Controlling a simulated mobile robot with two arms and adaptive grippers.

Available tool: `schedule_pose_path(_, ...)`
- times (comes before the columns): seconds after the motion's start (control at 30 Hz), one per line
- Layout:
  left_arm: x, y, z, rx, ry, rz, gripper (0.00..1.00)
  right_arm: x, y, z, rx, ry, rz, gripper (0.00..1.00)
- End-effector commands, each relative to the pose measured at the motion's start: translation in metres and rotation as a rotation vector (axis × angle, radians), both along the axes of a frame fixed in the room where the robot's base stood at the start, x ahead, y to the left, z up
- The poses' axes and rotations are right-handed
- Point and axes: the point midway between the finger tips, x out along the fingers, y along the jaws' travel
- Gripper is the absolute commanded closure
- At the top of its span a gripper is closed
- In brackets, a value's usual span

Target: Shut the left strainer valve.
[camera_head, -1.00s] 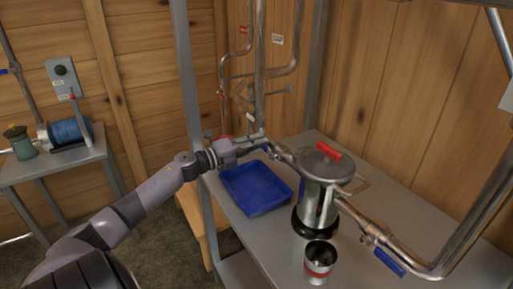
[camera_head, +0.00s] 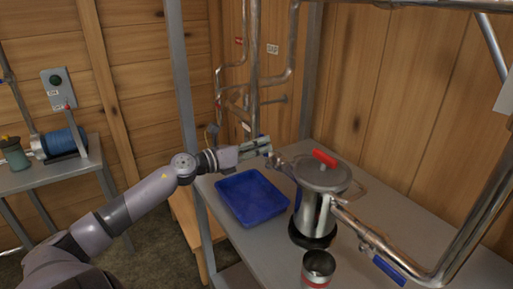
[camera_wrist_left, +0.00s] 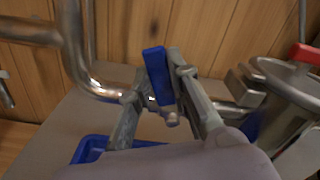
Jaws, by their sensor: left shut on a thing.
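The left strainer valve sits on the pipe to the left of the metal strainer pot (camera_head: 318,178). Its blue lever (camera_wrist_left: 157,75) stands upright in the left wrist view, between the two fingers of my left gripper (camera_wrist_left: 165,108). In the head view my left gripper (camera_head: 265,147) is beside the pot, above the back of the blue tray, and is shut on the lever. The gripper hides most of the lever in the head view. My right gripper is not in view.
A blue tray (camera_head: 229,184) lies on the metal table (camera_head: 400,222). A second valve with a blue lever (camera_head: 388,268) is on the pipe at right. A metal cup (camera_head: 318,263) stands in front of the pot. A shelf post (camera_head: 183,80) rises beside my left arm.

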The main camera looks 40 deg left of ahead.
Motion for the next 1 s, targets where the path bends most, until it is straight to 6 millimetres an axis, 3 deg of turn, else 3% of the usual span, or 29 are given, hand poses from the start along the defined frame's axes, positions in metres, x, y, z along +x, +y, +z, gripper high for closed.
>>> schedule_pose_path(0.5, -0.007, -0.022, 0.003, 0.343, -0.095, -0.003, 1.0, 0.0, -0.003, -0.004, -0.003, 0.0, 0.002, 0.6)
schedule_pose_path(1.0, -0.008, -0.027, 0.003, 0.418, -0.116, -0.003, 1.0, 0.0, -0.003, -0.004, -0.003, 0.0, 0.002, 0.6)
